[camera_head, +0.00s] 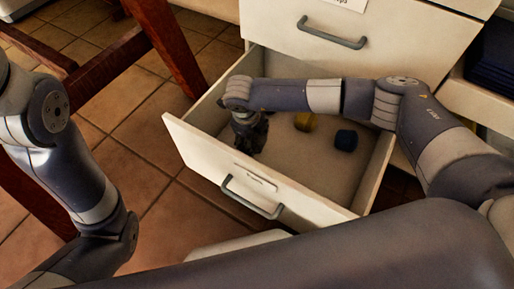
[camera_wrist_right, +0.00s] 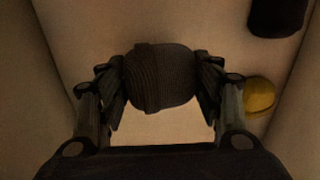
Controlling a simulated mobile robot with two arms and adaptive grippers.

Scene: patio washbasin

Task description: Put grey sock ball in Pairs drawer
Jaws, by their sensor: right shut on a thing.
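The grey sock ball (camera_wrist_right: 160,78) shows in the right wrist view between the two fingers of my right gripper (camera_wrist_right: 162,85), which is shut on it. In the head view my right gripper (camera_head: 249,135) points down inside the open drawer (camera_head: 300,207), near its left side. The sock ball is hard to make out there. The drawer has a handle and a small label whose text I cannot read. My left arm is at the left of the head view, but its gripper is out of view.
A yellow ball (camera_head: 304,122) and a dark blue ball (camera_head: 346,140) lie in the drawer, right of the gripper. A closed drawer (camera_head: 400,45) is above. Dark red wooden furniture (camera_head: 165,40) stands left. Dark blue folded cloth (camera_head: 495,55) lies on a shelf at right.

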